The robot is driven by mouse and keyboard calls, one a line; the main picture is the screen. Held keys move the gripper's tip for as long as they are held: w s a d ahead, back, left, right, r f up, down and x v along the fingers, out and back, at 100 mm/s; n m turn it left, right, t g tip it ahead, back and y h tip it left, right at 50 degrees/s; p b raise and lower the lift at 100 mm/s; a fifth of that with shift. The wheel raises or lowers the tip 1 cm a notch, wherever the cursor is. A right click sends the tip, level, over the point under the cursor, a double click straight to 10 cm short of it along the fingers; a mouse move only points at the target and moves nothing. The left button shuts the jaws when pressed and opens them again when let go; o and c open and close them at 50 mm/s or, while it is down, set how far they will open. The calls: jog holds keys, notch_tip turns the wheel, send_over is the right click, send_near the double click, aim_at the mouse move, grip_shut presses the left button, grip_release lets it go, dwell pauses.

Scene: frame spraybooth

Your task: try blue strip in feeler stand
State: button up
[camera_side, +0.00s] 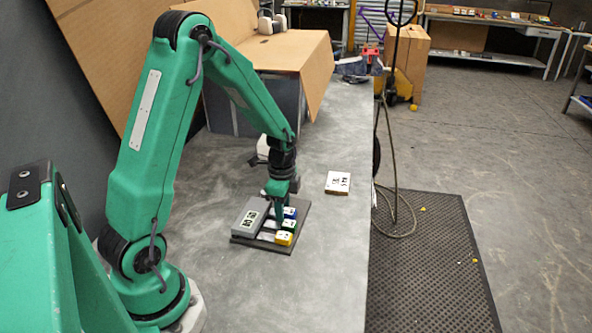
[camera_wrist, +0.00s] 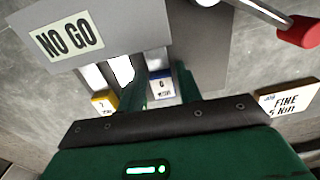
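The blue strip (camera_wrist: 161,87) has a white, numbered end with a blue top band and lies in the dark feeler stand (camera_side: 243,241). In the side view its blue end (camera_side: 290,212) is at the back of the row, behind a green end (camera_side: 288,225) and a yellow end (camera_side: 284,239). My gripper (camera_wrist: 163,92) points down at the stand, fingers apart on either side of the blue strip's end. Contact with it cannot be told. The grey block labelled NO GO (camera_wrist: 66,40) sits on the stand's left; the yellow strip (camera_wrist: 103,102) shows below it.
A red-tipped rod (camera_wrist: 298,31) crosses the wrist view's top right. Cardboard and a grey bin (camera_side: 270,103) stand behind. The front bench is clear.

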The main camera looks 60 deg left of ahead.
grip_shut()
jog(key=shift+w+d, duration=0.7)
jog(key=shift+d, duration=0.05)
grip_release()
jog(key=shift+r, duration=0.15)
